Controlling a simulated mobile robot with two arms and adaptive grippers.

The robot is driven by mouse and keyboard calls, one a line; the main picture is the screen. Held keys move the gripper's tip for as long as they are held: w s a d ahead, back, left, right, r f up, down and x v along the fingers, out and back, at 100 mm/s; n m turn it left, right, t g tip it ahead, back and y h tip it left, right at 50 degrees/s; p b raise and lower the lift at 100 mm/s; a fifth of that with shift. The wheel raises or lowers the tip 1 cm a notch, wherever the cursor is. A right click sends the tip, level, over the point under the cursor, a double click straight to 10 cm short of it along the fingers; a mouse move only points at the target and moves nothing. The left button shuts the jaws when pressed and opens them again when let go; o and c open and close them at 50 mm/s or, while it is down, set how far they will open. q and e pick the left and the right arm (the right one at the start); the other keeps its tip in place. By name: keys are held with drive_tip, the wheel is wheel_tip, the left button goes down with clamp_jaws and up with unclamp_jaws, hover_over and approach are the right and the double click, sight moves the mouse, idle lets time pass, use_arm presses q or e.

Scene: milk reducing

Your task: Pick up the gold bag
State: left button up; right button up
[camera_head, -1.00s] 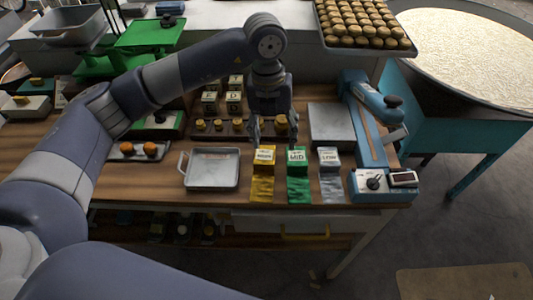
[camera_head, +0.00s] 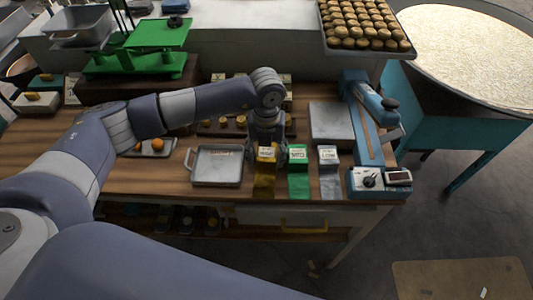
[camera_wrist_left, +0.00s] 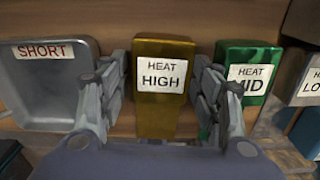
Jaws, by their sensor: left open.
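The gold bag (camera_head: 264,183) stands near the table's front edge, left of the green bag (camera_head: 299,182) and the silver bag (camera_head: 329,183). In the left wrist view the gold bag (camera_wrist_left: 161,112) carries a "HEAT HIGH" label. My left gripper (camera_head: 266,146) is over the gold bag. In the left wrist view its open fingers (camera_wrist_left: 163,95) stand on either side of the bag, the right finger between it and the green "HEAT MID" bag (camera_wrist_left: 246,58). Contact cannot be told. My right gripper is not in view.
A metal tray (camera_head: 216,181) labelled "SHORT" lies left of the gold bag. A blue sealing device (camera_head: 368,135) with a control box stands to the right. A green scale (camera_head: 157,35) is at the back left. The table's front edge is close to the bags.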

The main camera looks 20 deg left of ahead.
use_arm(q)
drive_tip(key=shift+f, duration=0.15)
drive_tip(key=c, duration=0.8)
drive_tip(key=shift+c, duration=0.2)
